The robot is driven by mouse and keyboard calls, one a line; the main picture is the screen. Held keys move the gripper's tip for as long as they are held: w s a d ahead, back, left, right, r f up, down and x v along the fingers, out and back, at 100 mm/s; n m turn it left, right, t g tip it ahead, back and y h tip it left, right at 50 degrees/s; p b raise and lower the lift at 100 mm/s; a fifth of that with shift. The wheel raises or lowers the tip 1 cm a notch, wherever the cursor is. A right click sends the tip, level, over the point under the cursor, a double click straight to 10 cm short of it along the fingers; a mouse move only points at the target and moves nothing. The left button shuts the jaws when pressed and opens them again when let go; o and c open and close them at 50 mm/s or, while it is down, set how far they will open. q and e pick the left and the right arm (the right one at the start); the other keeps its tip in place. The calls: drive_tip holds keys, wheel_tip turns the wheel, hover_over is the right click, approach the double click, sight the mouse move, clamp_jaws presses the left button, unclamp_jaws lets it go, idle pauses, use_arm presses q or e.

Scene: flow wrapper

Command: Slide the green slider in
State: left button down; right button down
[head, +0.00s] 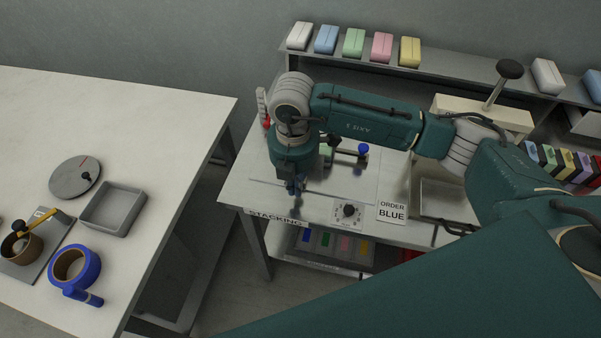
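A small green piece (327,153), possibly the green slider, shows on the machine table, partly hidden behind my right arm. A blue knob (363,149) stands to its right on a dark rod. My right gripper (296,193) points down over the front left of the table, in front of and to the left of the green piece. Its fingers are small and dark, so I cannot tell whether they are open or shut, or hold anything. My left gripper is not in view.
A dial (349,211) and an "ORDER BLUE" sign (391,212) are at the table's front. A shelf behind (440,72) carries several coloured packs. A gap separates the tables.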

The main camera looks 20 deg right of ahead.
drive_tip(key=shift+w+d+b, duration=0.55)
drive_tip(key=shift+w+d, duration=0.25)
drive_tip(key=shift+w, duration=0.35)
drive_tip(key=shift+w+r, duration=0.1)
drive_tip(key=shift+w+d+r, duration=0.15)
drive_tip(key=shift+w+d, duration=0.1)
drive_tip(key=shift+w, duration=0.05)
idle(0.5)
drive_tip(key=shift+s+a, duration=0.1)
drive_tip(key=shift+s, duration=0.05)
drive_tip(key=shift+s+a, duration=0.2)
drive_tip(key=shift+s, duration=0.1)
idle(0.3)
drive_tip(key=shift+s+a+r+p, duration=0.1)
drive_tip(key=shift+r+p, duration=1.25)
drive_tip(key=shift+r, duration=0.55)
drive_tip(key=shift+s+a+r+p, duration=0.1)
drive_tip(key=shift+r+p, duration=1.2)
drive_tip(key=shift+r, duration=0.6)
drive_tip(key=shift+f, duration=0.1)
